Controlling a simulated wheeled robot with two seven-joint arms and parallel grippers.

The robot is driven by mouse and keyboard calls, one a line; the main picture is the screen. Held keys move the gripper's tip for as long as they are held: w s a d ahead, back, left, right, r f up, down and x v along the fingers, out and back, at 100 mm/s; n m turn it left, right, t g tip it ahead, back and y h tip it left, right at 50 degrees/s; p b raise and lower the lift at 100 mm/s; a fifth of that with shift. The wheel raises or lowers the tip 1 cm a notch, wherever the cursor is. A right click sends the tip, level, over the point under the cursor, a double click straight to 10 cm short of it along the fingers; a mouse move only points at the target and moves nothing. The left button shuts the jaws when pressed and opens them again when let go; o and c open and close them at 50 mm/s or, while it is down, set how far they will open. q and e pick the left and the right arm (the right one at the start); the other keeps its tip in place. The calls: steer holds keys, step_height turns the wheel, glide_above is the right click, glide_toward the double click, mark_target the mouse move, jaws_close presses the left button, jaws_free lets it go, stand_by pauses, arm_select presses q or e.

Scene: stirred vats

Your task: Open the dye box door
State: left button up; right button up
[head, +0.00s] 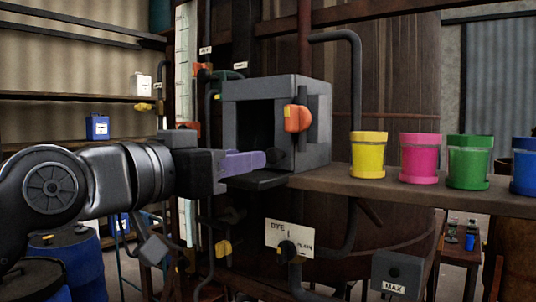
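The dye box (318,153) is a grey box at the end of a wooden shelf, in the middle of the head view. Its front opening is uncovered and its dark inside shows. A dark flat panel (257,181) juts out level from the bottom edge of the opening. It looks like the door folded down, but I cannot be sure. My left gripper (257,160) has purple fingers, which reach in from the left just above this panel, in front of the opening. The fingers overlap from this side, so their gap is hidden. My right gripper is out of view.
Yellow (368,156), pink (420,160), green (468,164) and blue (524,168) cups stand along the shelf (390,187). Blue barrels (75,260) stand at lower left.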

mark_target(271, 154)
arm_select(q)
steer(key=p+x, duration=0.2)
steer(key=x, duration=0.5)
steer(key=shift+p, duration=0.4)
steer(key=shift+w+d, duration=0.1)
steer(key=shift+w, duration=0.05)
steer(key=shift+c, duration=0.4)
jaws_close()
stand_by(0.4)
